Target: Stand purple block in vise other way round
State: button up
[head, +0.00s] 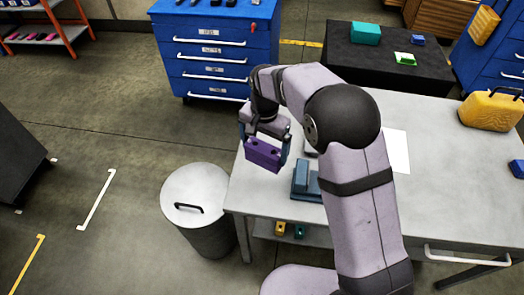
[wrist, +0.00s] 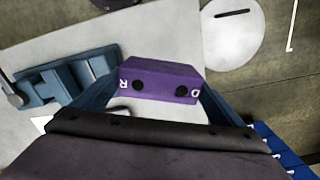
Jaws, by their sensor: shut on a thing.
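The purple block (head: 263,154) is held above the left end of the table. My gripper (head: 265,148) is shut on it, with a finger at each end of the block. In the wrist view the purple block (wrist: 160,80) shows two dark round holes on its near face, with a white letter at each end, R on the left and D on the right. The blue vise (head: 307,180) stands on the table just right of the block, partly hidden by my arm. In the wrist view the vise (wrist: 68,80) lies to the left, apart from the block, and its slot looks empty.
A round lidded bin (head: 196,197) stands on the floor by the table's left edge. A white sheet (head: 395,152) and a yellow case (head: 491,110) lie on the table (head: 440,190) to the right. A blue drawer cabinet (head: 213,50) stands behind.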

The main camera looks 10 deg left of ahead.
jog(key=w+d+r+m+p, duration=0.25)
jog(key=d+r, duration=0.25)
jog(key=d, duration=0.3)
jog(key=s+d+f+n+p, duration=0.1)
jog(key=d+n, duration=0.4)
jog(key=n, duration=0.7)
jog(key=s+d+f+n+p, duration=0.1)
jog(key=d+n+p, duration=0.2)
jog(key=n, duration=0.9)
jog(key=shift+s+d+f+n, duration=0.35)
jog(key=shift+s+d, duration=0.05)
jog(key=shift+d, duration=0.8)
